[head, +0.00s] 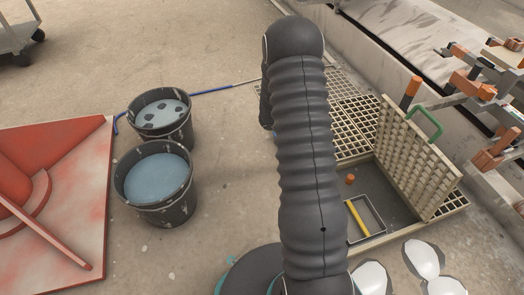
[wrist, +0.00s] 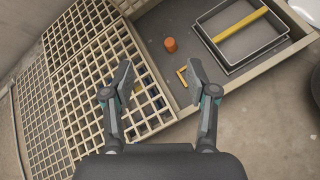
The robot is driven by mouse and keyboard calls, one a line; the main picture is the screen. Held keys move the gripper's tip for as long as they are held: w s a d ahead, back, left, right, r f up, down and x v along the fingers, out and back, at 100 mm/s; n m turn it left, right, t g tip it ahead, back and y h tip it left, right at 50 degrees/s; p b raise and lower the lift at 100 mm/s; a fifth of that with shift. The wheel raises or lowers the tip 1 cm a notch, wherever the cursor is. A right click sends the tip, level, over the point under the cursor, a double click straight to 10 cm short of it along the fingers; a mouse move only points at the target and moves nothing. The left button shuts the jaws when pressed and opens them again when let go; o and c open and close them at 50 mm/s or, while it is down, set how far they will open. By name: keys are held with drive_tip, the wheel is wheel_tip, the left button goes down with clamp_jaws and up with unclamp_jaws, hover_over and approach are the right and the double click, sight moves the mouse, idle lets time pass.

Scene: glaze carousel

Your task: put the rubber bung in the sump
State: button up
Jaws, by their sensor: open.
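A small orange cylinder, which looks like the rubber bung (wrist: 170,44), stands upright on the dark floor of the open recess, which looks like the sump (wrist: 150,38). In the head view the orange piece (head: 350,179) shows in the recess (head: 395,190), just right of my arm. My gripper (wrist: 160,84) is open and empty in the wrist view. Its fingers are spread, with the orange piece beyond them and apart from them. In the head view my gripper is hidden behind my arm.
A metal frame with a yellow bar (wrist: 240,24) sits in the recess, and a small yellow bracket (wrist: 183,77) shows near my right finger. A raised grate panel with a green handle (head: 420,160) stands at its right. Two buckets of liquid (head: 155,185) stand left.

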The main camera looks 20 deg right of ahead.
drive_tip(key=s+a+r+m+t+y, duration=0.1)
drive_tip(key=a+r+m, duration=0.15)
drive_tip(key=r, duration=0.35)
drive_tip(key=s+a+r+m+y, duration=0.1)
drive_tip(key=a+r, duration=0.3)
drive_tip(key=r, duration=0.2)
drive_tip(key=s+a+r+m+t+y, duration=0.3)
drive_tip(key=s+a+r, duration=0.5)
drive_tip(key=a, duration=0.4)
drive_tip(key=s+a+r+m+t+y, duration=0.3)
drive_tip(key=s+a+r+t+y, duration=0.2)
drive_tip(key=s+a+r, duration=0.4)
drive_tip(key=a+r, duration=0.1)
drive_tip(key=a, duration=0.3)
drive_tip(key=shift+r, duration=0.35)
